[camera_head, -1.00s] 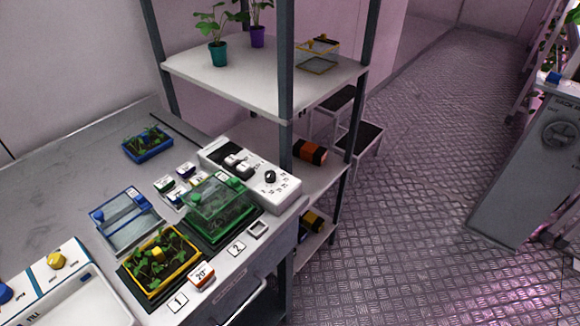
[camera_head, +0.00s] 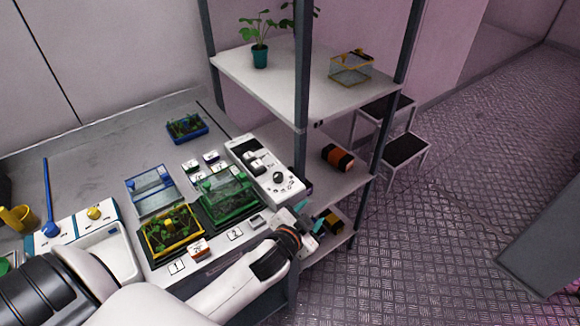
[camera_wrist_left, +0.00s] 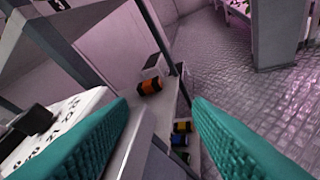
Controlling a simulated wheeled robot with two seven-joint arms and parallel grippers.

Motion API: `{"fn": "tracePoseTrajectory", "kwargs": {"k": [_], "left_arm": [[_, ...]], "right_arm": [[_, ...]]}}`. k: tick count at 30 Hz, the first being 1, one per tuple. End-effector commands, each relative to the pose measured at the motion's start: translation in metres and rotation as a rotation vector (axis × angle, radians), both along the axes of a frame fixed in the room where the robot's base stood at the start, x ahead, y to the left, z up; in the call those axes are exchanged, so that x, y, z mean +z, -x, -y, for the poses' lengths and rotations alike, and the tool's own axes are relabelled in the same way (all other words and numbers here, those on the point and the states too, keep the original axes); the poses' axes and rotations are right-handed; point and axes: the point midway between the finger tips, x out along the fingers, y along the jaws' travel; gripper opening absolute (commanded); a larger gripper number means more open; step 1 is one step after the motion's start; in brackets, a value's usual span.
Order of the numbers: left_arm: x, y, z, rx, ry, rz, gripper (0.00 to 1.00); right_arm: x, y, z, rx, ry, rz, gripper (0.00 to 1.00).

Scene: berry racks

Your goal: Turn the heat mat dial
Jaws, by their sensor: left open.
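The dial (camera_head: 278,177) is a round black knob with marks around it, at the near right end of a white control box (camera_head: 293,190) on the bench. In the left wrist view a black knob (camera_wrist_left: 33,119) shows at the left, on the white box. My left gripper (camera_head: 309,216) is open and empty, its teal fingers apart. It is past the bench's front edge, to the right of and nearer than the dial, and not touching it. In the left wrist view the fingers (camera_wrist_left: 160,128) frame the lower shelves. My right gripper is out of view.
A grey shelf post (camera_head: 302,80) stands just behind the box. A green-lidded tray (camera_head: 228,192) and a yellow tray (camera_head: 170,234) sit left of the box. Lower shelves hold an orange-black roll (camera_head: 338,157).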

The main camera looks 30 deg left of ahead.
Motion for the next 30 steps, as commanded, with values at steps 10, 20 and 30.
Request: {"fn": "tracePoseTrajectory", "kwargs": {"k": [10, 20, 30], "left_arm": [[0.225, -0.049, 0.111, -0.67, -0.459, 0.93, 0.46], [0.189, -0.028, 0.145, -1.551, -1.049, 1.021, 0.46], [0.147, -0.052, -0.026, -2.194, -1.504, 0.119, 0.46]], "right_arm": [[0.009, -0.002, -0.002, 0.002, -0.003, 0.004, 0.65], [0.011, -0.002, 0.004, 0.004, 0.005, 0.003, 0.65], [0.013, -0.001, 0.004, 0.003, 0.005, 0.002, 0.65]]}}
